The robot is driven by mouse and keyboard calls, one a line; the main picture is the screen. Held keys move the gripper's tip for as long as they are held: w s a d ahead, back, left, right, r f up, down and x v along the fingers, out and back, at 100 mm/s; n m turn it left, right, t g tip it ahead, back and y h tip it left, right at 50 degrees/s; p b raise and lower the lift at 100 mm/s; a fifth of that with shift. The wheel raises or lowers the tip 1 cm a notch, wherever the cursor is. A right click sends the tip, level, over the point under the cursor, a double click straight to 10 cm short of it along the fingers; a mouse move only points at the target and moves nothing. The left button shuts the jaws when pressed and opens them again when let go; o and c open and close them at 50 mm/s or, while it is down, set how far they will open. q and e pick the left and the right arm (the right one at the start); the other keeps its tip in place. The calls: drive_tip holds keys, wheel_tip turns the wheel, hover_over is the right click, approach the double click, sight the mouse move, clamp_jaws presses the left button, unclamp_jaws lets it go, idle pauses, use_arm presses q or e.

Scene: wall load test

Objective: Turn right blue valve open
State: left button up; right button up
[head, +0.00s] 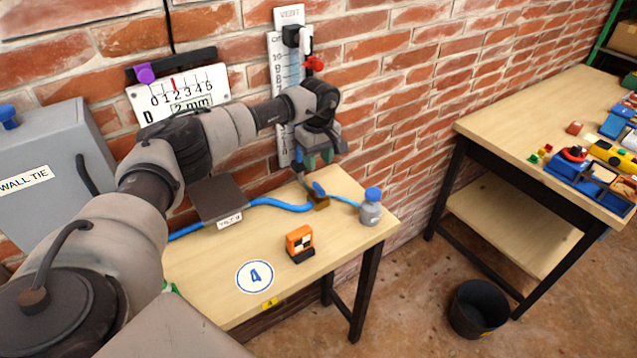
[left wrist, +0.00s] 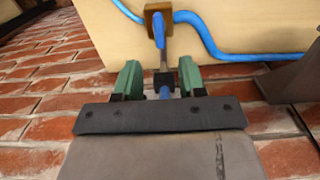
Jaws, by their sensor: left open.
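The right blue valve is a small brass block (head: 318,203) with a blue lever (head: 319,188), on the table near the wall, in line with a blue hose (head: 280,204). My left gripper (head: 318,160) is just above and behind it, near the wall. In the left wrist view, my open green fingers (left wrist: 159,78) point toward the brass block (left wrist: 158,9) and blue lever (left wrist: 159,30). My right gripper is not in view.
A blue-capped bottle (head: 370,210) stands right of the valve. A dark box (head: 217,198) and an orange block (head: 300,243) are on the table (head: 210,265). Wall gauges hang behind my arm. A grey wall tie cabinet (head: 55,180) is at left.

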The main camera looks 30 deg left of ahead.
sight(319, 186)
use_arm(q)
wheel_tip(319, 186, down, 9)
drive_tip(key=shift+r+p, duration=0.1)
drive_tip(key=shift+p, duration=0.65)
clamp_jaws()
